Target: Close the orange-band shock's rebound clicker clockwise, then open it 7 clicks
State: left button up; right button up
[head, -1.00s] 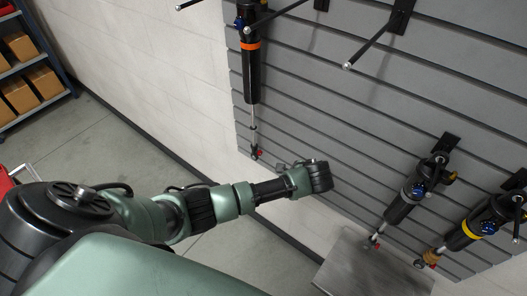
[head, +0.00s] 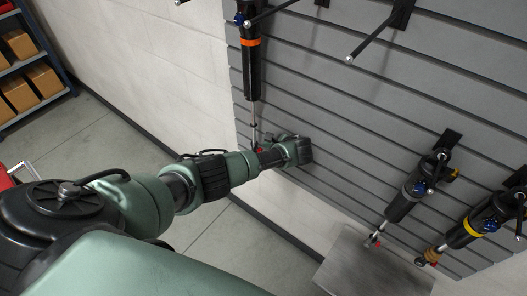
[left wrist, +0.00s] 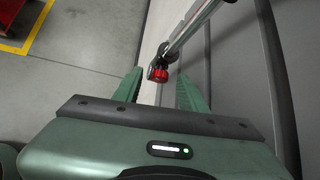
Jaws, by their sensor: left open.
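The orange-band shock (head: 250,70) hangs upright on the grey slatted wall at the upper middle of the head view. Its thin shaft runs down to a red rebound clicker (head: 259,149) at its lower end, partly hidden by my left gripper in the head view. In the left wrist view the red clicker (left wrist: 159,75) shows between the tips of my left gripper (left wrist: 160,88), at the bottom of the silver shaft. My left gripper (head: 294,150) is open; I see room between the clicker and each finger. My right gripper is not in view.
A grey-band shock (head: 408,197) and a yellow-band shock (head: 478,222) hang lower right on the slatted wall (head: 350,110). A bare peg (head: 368,40) sticks out above. A metal surface (head: 355,265) lies below. Shelves with boxes (head: 35,80) stand far left.

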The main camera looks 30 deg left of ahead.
pick_arm(q)
grip_shut()
dwell(0.3)
jog(key=shift+s+a+f+n+t+y+b, duration=0.1)
jog(key=shift+s+f+n+t+y+b, duration=0.3)
jog(key=shift+n+t+b, duration=1.25)
jog(key=shift+s+d+f+n+t+y+b, duration=0.1)
jog(key=shift+f+n+t+y+b, duration=0.35)
jog(key=shift+t+b, duration=1.95)
jog(key=shift+s+a+f+n+t+y+b, duration=0.1)
jog(key=shift+s+n+t+y+b, duration=0.25)
jog(key=shift+n+t+b, duration=1.75)
jog(key=shift+w+m+g+b, duration=0.1)
jog(key=shift+m+g+b, duration=0.55)
jog(key=shift+g, duration=0.3)
